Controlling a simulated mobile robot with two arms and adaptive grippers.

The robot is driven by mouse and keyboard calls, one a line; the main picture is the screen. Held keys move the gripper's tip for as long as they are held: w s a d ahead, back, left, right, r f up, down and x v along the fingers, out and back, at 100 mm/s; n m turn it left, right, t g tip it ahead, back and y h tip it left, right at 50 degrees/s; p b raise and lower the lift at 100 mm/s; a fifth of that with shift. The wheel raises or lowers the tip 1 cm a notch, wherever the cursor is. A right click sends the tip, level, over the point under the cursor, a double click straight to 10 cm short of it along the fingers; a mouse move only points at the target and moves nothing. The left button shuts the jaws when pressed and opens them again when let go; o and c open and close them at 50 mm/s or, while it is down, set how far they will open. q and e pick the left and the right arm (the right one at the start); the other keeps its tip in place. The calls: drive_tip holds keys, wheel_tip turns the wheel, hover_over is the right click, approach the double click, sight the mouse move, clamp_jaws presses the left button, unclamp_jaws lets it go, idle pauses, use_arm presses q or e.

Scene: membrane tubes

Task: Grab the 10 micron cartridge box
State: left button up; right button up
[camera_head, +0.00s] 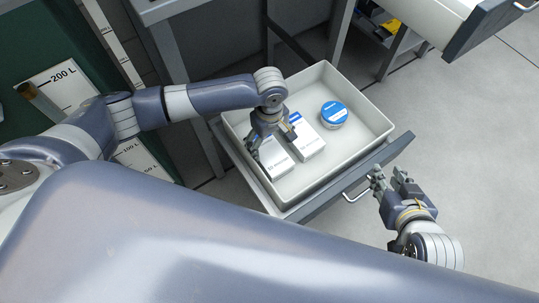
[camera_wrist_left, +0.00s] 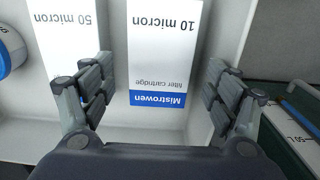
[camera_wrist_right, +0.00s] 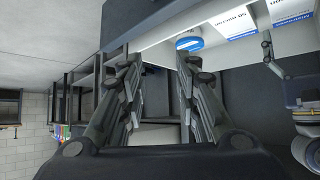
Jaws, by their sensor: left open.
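The 10 micron cartridge box (camera_head: 276,164) is white with a blue band and lies in the drawer's white bin. It fills the middle of the left wrist view (camera_wrist_left: 163,55), its text upside down. My left gripper (camera_head: 272,140) is above it, open, with fingers (camera_wrist_left: 157,80) apart on either side of the box and no clear contact. In the head view the gripper hides part of the box. The 50 micron box (camera_head: 308,140) lies just to its right; it also shows in the left wrist view (camera_wrist_left: 72,45). My right gripper (camera_head: 388,176) is open and empty, outside the drawer.
A round blue-and-white tub (camera_head: 334,114) stands in the bin, right of the boxes. The bin's rim (camera_head: 360,82) surrounds them. The drawer front (camera_head: 370,170) with its handle is near my right gripper. Open floor (camera_head: 480,150) lies to the right.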

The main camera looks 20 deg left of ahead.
sight(269, 152)
use_arm(q)
wheel_tip(269, 152, down, 2)
drive_tip(key=shift+s+f+b, duration=0.1)
drive_tip(key=shift+b, duration=0.2)
wheel_tip(269, 152, down, 5)
drive_tip(key=shift+a+b, duration=0.1)
drive_tip(key=shift+b, duration=1)
use_arm(e)
drive_tip(key=w+a+r+t+y, duration=0.1)
drive_tip(key=w+r+t, duration=0.2)
drive_tip(key=r, duration=0.3)
drive_tip(key=w+a+r+t+y, duration=0.1)
drive_tip(key=w+a+r+t, duration=0.1)
drive_tip(key=r+t, duration=0.3)
wheel_tip(269, 152, up, 2)
drive_tip(key=shift+w+a+r+y, duration=0.1)
drive_tip(key=shift+w+a+y, duration=0.2)
drive_tip(key=shift+w, duration=0.25)
use_arm(q)
drive_tip(key=c, duration=1)
